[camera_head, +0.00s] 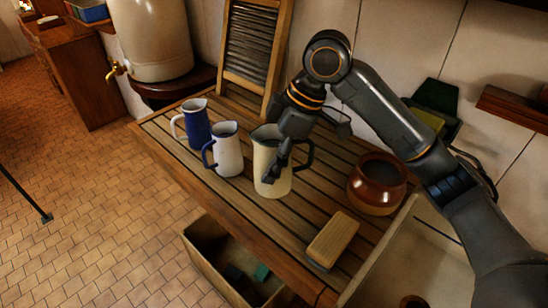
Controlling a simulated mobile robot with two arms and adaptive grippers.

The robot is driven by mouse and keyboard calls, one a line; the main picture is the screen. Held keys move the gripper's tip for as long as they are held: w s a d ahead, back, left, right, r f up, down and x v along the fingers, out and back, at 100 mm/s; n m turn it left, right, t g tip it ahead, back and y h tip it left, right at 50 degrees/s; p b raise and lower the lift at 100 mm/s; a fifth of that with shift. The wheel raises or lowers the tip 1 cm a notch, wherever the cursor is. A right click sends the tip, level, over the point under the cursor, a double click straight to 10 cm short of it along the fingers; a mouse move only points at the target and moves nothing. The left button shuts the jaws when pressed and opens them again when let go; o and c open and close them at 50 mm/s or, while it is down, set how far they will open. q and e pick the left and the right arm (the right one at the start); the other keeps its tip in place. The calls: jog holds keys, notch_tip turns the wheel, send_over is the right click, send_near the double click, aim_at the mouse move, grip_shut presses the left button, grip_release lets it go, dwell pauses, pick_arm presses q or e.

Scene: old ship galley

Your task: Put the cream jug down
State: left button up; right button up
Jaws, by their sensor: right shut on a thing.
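The cream jug (265,178) is upright over the slatted wooden draining board (225,198), with a dark handle on its right side. My right gripper (277,165) comes down from above on the jug's right side and is shut on it, hiding part of its rim and wall. I cannot tell whether its base touches the slats or hangs just above them. My left gripper is not in view.
A white jug (229,158) with a blue handle stands close left of the cream jug, and a blue jug (195,128) beyond it. A brown pot (377,182) stands right, a brush-like block (333,240) in front. A washboard (255,50) leans behind. Bare slats lie in front.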

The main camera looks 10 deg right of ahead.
jog(key=w+f+p, duration=0.1)
jog(key=w+f, duration=0.1)
jog(key=f, duration=0.1)
jog(key=w+f+p, duration=0.2)
jog(key=f, duration=0.1)
jog(key=w+f+p, duration=0.1)
jog(key=w+f, duration=0.2)
jog(key=shift+d+f, duration=0.1)
jog(key=shift+d, duration=0.15)
jog(key=shift+f, duration=0.3)
jog(key=shift+w+f, duration=0.1)
jog(key=o, duration=1.8)
jog(key=shift+f, duration=0.15)
jog(key=b+v, duration=0.2)
jog(key=v, duration=1)
jog(key=shift+r+b, duration=0.25)
jog(key=shift+b, duration=0.15)
jog(key=shift+a+f, duration=0.1)
jog(key=shift+a, duration=0.05)
